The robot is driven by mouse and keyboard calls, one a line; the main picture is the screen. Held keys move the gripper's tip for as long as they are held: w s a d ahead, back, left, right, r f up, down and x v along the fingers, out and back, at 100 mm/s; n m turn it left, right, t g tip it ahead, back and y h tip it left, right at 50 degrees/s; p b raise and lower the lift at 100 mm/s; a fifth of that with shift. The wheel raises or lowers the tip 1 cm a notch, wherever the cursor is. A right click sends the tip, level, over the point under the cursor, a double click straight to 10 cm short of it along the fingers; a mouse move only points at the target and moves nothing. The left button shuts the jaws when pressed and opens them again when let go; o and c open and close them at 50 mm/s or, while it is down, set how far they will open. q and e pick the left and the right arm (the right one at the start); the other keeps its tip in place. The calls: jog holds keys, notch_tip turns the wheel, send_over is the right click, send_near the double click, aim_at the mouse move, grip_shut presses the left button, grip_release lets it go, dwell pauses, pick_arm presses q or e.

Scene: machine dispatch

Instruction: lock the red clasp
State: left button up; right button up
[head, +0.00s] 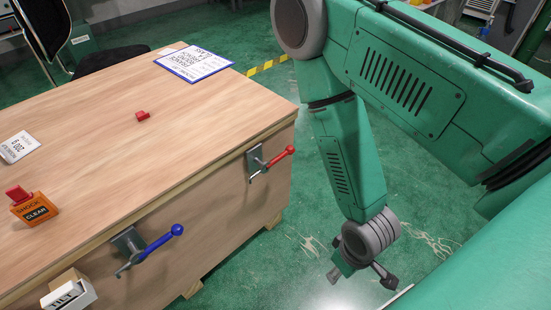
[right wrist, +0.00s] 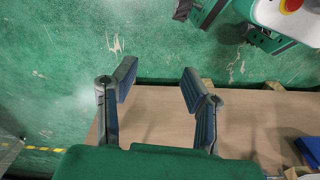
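The red clasp (head: 271,160) is mounted on the front side of the wooden crate (head: 200,210), near its right corner. Its red handle sticks out to the right, away from the crate, with the ball end slightly raised. My right gripper (head: 361,275) hangs to the right of the crate, lower than the red clasp and apart from it. In the right wrist view its two fingers (right wrist: 157,82) are spread with nothing between them. The red clasp is not identifiable in that view. My left gripper is not in view.
A blue clasp (head: 147,246) sits farther left on the same crate side. On the lid lie a red piece (head: 142,115), an orange shock label block (head: 36,210) and a blue-edged sign (head: 194,63). Green floor (head: 300,240) lies open between crate and arm.

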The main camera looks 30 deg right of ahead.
jog(key=shift+w+d, duration=0.1)
jog(key=shift+w, duration=0.1)
jog(key=c, duration=0.6)
jog(key=w, duration=0.2)
jog(key=w+d+t+b, duration=0.1)
jog(key=w, duration=0.1)
jog(key=w+d+t, duration=0.1)
jog(key=w, duration=0.1)
jog(key=shift+w+f+b, duration=0.1)
jog(key=shift+w+b, duration=0.25)
grip_shut()
jog(key=w+d+r+t+y+b, duration=0.1)
jog(key=w+d+r+t, duration=0.1)
jog(key=w, duration=0.5)
jog(key=w+d+r+n+t+y+b, duration=0.1)
jog(key=w+d+r+t+b, duration=0.1)
jog(key=w+r, duration=0.3)
jog(key=w+d+r+n+t+b, duration=0.1)
jog(key=w+d+r+t, duration=0.3)
jog(key=w, duration=0.5)
jog(key=shift+w+r+y+b, duration=0.2)
jog(key=shift+r+y+b, duration=0.05)
jog(key=shift+y+b, duration=0.2)
